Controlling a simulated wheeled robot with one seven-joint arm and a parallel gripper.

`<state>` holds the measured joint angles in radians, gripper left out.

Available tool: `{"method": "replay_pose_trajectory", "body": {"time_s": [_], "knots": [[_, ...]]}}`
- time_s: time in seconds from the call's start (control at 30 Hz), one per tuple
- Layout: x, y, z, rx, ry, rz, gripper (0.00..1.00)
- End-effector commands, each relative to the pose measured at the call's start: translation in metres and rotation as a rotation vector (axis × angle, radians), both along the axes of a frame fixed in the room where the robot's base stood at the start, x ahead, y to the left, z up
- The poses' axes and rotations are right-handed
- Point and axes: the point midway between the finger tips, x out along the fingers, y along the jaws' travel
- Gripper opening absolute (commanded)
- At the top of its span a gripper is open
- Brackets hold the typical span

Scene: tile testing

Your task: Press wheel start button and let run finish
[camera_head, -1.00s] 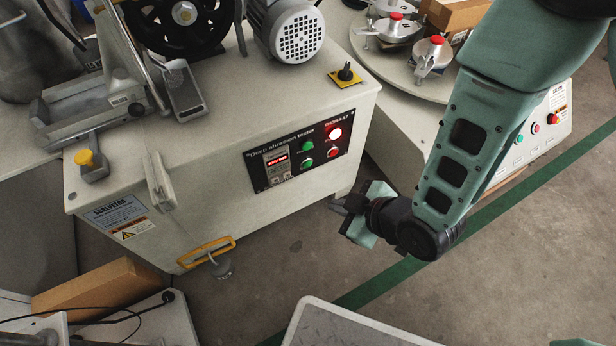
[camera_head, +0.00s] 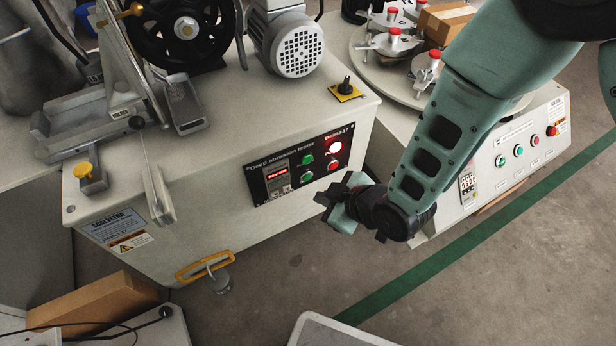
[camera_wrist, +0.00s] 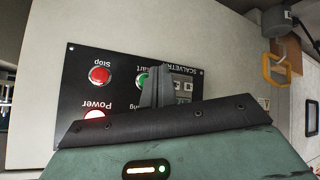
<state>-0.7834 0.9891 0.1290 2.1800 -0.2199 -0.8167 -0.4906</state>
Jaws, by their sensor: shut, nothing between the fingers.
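The deep abrasion tester carries a black wheel (camera_head: 185,28) on top. Its black front panel (camera_head: 262,183) has a lit power lamp (camera_head: 334,147), a green lamp (camera_head: 307,159), a green start button (camera_head: 306,177) and a red stop button (camera_head: 333,163). My gripper (camera_head: 322,198) is shut and empty, low and to the right in front of the panel. In the wrist view the shut fingers (camera_wrist: 157,86) overlap the right side of the green start button (camera_wrist: 141,80). The red stop button (camera_wrist: 100,75) is clear. I cannot tell whether the fingers touch the panel.
A motor (camera_head: 292,45) and a yellow-based knob (camera_head: 345,90) sit on the tester. A yellow handle (camera_head: 205,265) and hanging weight (camera_head: 220,282) are low at its front. A second machine (camera_head: 515,150) with a turntable stands behind my arm. Floor at lower right is open.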

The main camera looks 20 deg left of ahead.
Motion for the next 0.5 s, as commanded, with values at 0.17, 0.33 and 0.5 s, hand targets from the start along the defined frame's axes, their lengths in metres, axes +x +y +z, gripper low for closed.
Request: {"method": "replay_pose_trajectory", "body": {"time_s": [0.17,0.33,0.5], "knots": [[0.012,0.013,0.0,0.0,0.0,0.0,0.0],[0.016,0.019,0.0,-0.001,0.0,0.0,0.0],[0.017,0.02,0.0,-0.002,0.002,0.0,0.0]]}}
